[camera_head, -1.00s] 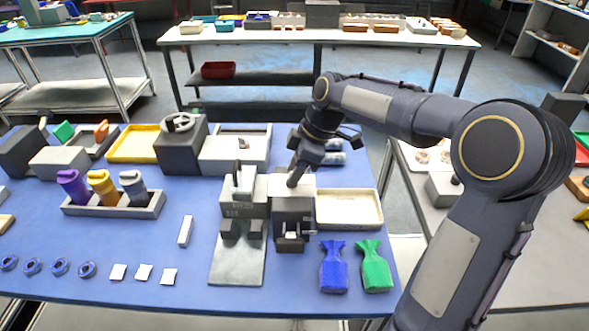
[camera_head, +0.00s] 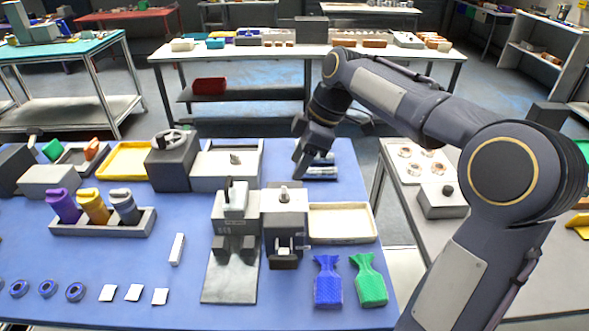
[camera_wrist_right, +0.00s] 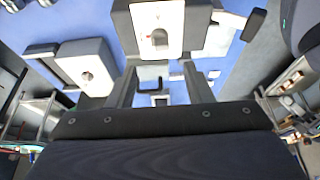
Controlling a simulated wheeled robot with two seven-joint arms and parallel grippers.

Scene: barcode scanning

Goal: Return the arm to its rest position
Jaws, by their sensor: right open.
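My right arm (camera_head: 400,100) reaches in from the right in the head view and bends down at the wrist. My right gripper (camera_head: 301,170) hangs over the back of the blue table, behind the grey device with a knob (camera_head: 285,205). In the right wrist view its two fingers (camera_wrist_right: 160,78) stand apart with nothing held between them. A grey box with a white top (camera_wrist_right: 158,25) lies beyond the fingers there. My left gripper is not in view.
A side table (camera_head: 400,185) stands right.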

